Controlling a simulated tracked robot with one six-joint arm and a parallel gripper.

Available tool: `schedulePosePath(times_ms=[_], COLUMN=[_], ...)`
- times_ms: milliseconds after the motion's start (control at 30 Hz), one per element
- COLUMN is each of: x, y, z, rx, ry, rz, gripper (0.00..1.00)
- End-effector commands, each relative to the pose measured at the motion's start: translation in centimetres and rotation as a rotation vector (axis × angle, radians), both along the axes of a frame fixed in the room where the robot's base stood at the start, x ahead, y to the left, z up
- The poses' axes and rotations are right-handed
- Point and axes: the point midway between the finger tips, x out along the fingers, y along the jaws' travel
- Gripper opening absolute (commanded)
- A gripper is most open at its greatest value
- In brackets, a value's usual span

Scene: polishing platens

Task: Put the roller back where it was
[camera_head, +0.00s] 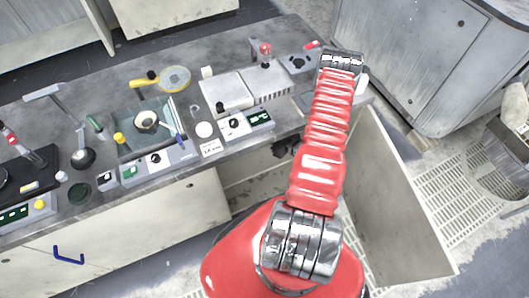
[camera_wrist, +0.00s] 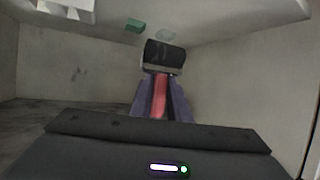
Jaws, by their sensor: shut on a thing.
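The roller (camera_wrist: 163,57) shows in the wrist view as a dark cylinder in a pale frame, with a red handle running back toward me. My gripper (camera_wrist: 159,88) is shut on that red handle, with one purple-grey finger on each side. The roller's head sticks out beyond the fingertips, and it appears clear of the surfaces around it. In the head view, a dark part near the bench edge may be my wrist. My fingers and the roller cannot be made out there.
Pale walls surround the gripper in the wrist view, like a cabinet's inside. A green block (camera_wrist: 135,25) and a white object (camera_wrist: 68,8) lie ahead. In the head view, the bench (camera_head: 120,78) carries several tools and devices. An open cupboard door (camera_head: 395,200) stands right of my arm.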

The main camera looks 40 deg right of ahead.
Motion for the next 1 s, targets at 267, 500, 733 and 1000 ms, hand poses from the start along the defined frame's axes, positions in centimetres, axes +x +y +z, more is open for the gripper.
schedulePosePath(times_ms=[267,500,733,1000], x=[0.1,0.1,0.2,0.2], y=[0.2,0.2,0.2,0.3], z=[-2.7,-5.4,-5.7,-6.2], rx=[0.001,0.000,-0.001,0.000], ry=[0.000,0.000,-0.001,0.000], rz=[0.004,0.004,0.006,0.005], gripper=[0.00,0.00,0.00,0.00])
